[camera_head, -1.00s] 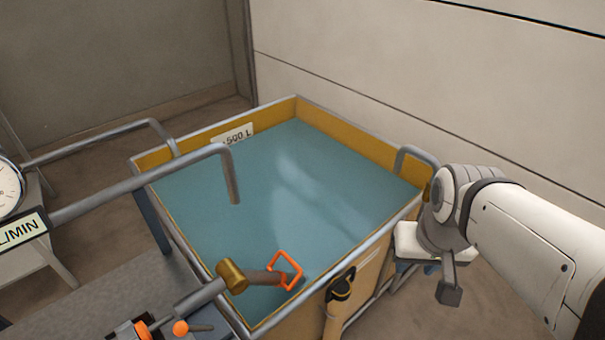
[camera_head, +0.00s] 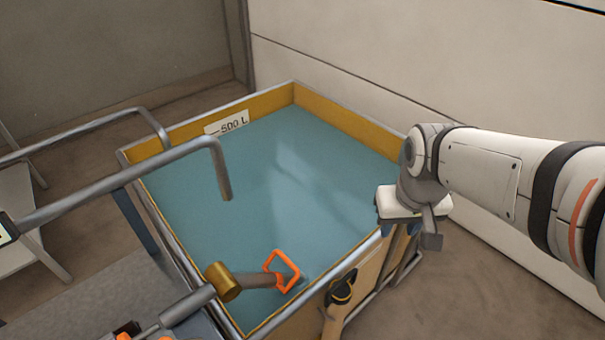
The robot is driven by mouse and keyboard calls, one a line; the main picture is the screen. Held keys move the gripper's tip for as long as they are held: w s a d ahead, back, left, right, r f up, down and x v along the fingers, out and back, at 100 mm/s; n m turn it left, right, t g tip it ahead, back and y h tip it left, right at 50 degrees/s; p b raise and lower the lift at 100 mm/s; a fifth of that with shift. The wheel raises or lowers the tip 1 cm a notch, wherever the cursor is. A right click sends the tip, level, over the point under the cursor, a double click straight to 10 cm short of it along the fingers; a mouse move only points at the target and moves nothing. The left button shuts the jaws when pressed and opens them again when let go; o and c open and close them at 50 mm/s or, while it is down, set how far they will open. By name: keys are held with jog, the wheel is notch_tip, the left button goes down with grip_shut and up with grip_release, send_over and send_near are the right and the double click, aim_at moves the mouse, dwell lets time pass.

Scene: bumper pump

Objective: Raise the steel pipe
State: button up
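A grey steel pipe (camera_head: 120,178) runs in from the left edge and bends down over the blue water in the tank (camera_head: 345,123). Its open end hangs above the water. A shorter grey pipe (camera_head: 187,306) at the bottom carries a brass fitting (camera_head: 223,282), with a brown length and an orange square loop (camera_head: 283,270) beyond it. I cannot tell for certain which pipe the task names. My gripper (camera_head: 400,229) points down by the tank's right corner, well apart from both pipes. It holds nothing that I can see. Its fingertips are small and partly hidden.
A second grey pipe (camera_head: 90,127) bends at the tank's back left. A yellow and black hose-like part (camera_head: 340,290) hangs on the tank's front side. A grey bench surface (camera_head: 75,285) lies at lower left. Bare floor (camera_head: 490,265) is at right, before a pale wall (camera_head: 420,75).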

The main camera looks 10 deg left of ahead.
jog(key=w+a+f+n+b, duration=0.4)
jog(key=w+a+f, duration=0.3)
jog(key=a+f, duration=0.35)
jog(key=n+g+b, duration=0.1)
jog(key=n+b, duration=0.2)
jog(key=n, duration=0.1)
send_near(287, 260)
jog(key=shift+h, duration=0.4)
jog(key=f, duration=0.2)
jog(key=f+b, duration=0.1)
jog(key=f, duration=0.4)
jog(key=shift+w+f, duration=0.3)
jog(key=shift+w, duration=0.05)
jog(key=shift+f+b, duration=0.3)
jog(key=shift+c, duration=0.2)
grip_shut()
